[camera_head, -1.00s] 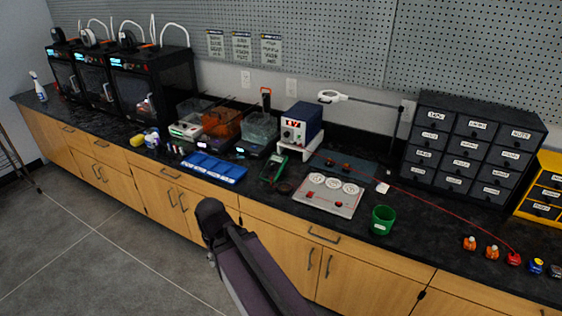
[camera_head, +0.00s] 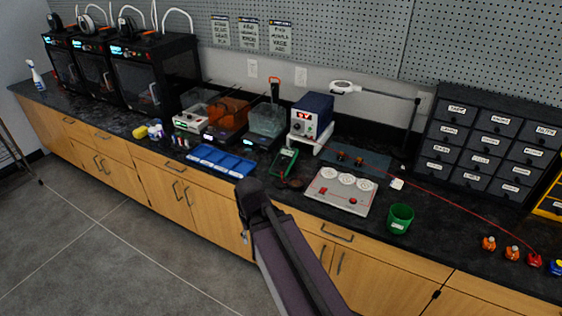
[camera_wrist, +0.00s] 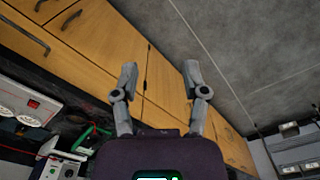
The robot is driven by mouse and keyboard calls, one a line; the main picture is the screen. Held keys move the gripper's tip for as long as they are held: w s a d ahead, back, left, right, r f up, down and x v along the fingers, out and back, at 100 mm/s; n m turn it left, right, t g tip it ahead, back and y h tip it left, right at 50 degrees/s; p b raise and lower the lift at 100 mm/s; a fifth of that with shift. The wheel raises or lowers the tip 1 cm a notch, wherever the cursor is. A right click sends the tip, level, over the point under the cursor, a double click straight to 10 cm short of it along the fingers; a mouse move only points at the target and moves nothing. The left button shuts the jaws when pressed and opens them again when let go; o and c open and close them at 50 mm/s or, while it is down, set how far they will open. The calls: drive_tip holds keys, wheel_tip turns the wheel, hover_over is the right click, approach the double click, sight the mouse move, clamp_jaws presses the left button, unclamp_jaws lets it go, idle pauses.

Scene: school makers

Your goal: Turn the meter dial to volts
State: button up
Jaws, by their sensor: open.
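The meter (camera_head: 285,162) is a small green-edged handheld device lying on the black counter, between the blue tray and the white panel. Its dial is too small to read in the head view. In the wrist view a green-edged thing (camera_wrist: 92,132) shows at lower left, perhaps the meter, partly cut off by my gripper's body. My gripper (camera_wrist: 158,78) is open and empty in the wrist view, with its fingers apart against the cabinet fronts and floor. It is away from the meter. In the head view my arm stands in front of the counter, and the fingers are not visible.
A blue tray (camera_head: 222,160) lies left of the meter. A white panel with round discs (camera_head: 341,191) and a green cup (camera_head: 399,218) stand to its right. A blue power supply (camera_head: 312,113) stands behind it on a white stand. A red cable (camera_head: 450,201) crosses the right counter.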

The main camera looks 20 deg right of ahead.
drive_tip(key=shift+o, duration=0.5)
drive_tip(key=shift+w, duration=0.1)
drive_tip(key=w+d+f+n+t+h+b, duration=0.2)
drive_tip(key=w+d+f+n+h+b, duration=0.25)
drive_tip(key=w+d+b, duration=0.3)
drive_tip(key=w+d+f+n+t+h+b, duration=0.2)
drive_tip(key=w+d+f+n+h+b, duration=0.2)
drive_tip(key=w+d+n+b, duration=0.4)
drive_tip(key=w+n+t+h+b, duration=0.1)
drive_tip(key=w+n+t+b, duration=0.1)
drive_tip(key=w+n+b, duration=0.1)
drive_tip(key=w+n+t+h+b, duration=0.2)
drive_tip(key=w+n+b, duration=0.2)
drive_tip(key=w, duration=0.3)
drive_tip(key=w+d+n+t+h+b, duration=0.1)
drive_tip(key=w+n+t+h+b, duration=0.1)
drive_tip(key=w+n+b, duration=0.2)
drive_tip(key=shift+w+f+n+h, duration=0.15)
drive_tip(key=shift+w+f+n, duration=0.05)
drive_tip(key=shift+w, duration=0.3)
drive_tip(key=shift+w+f+n+h, duration=0.1)
drive_tip(key=shift+w+f+n, duration=0.1)
drive_tip(key=shift+w, duration=0.3)
drive_tip(key=shift+w+r+n+t+b, duration=0.2)
drive_tip(key=shift+w+n+t+b, duration=0.3)
drive_tip(key=shift+n, duration=0.15)
